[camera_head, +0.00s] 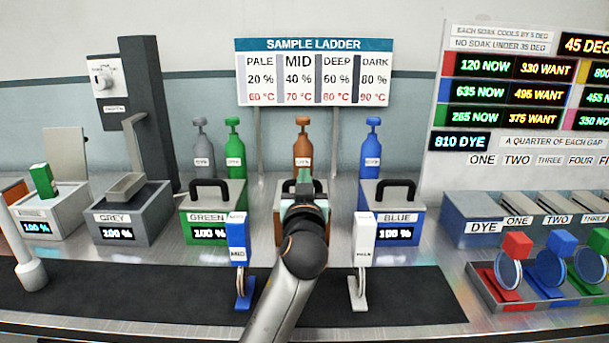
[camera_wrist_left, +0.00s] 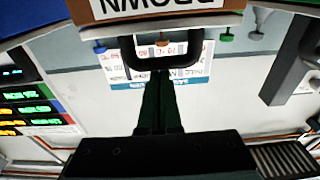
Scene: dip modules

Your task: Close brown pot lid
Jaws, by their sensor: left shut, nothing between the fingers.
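The brown pot (camera_head: 280,229) stands between the green and blue pots, mostly hidden behind my left arm in the head view. Its black lid handle (camera_head: 287,186) shows behind my gripper. The lid seems to lie on the pot, level with its neighbours' lids. In the left wrist view, which is upside down, the BROWN label (camera_wrist_left: 155,6) and the black handle (camera_wrist_left: 197,57) appear at the top. My left gripper (camera_head: 305,176) is shut and empty. Its dark fingers (camera_wrist_left: 160,78) point at the handle; whether they touch it is unclear. My right gripper is out of view.
The green pot (camera_head: 198,225) and blue pot (camera_head: 405,235) flank the brown pot closely. A blue-topped sample (camera_head: 237,240) and a white one (camera_head: 364,240) stand on clips in front. Coloured bottles (camera_head: 234,150) stand behind. The dark mat (camera_head: 150,300) has free room.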

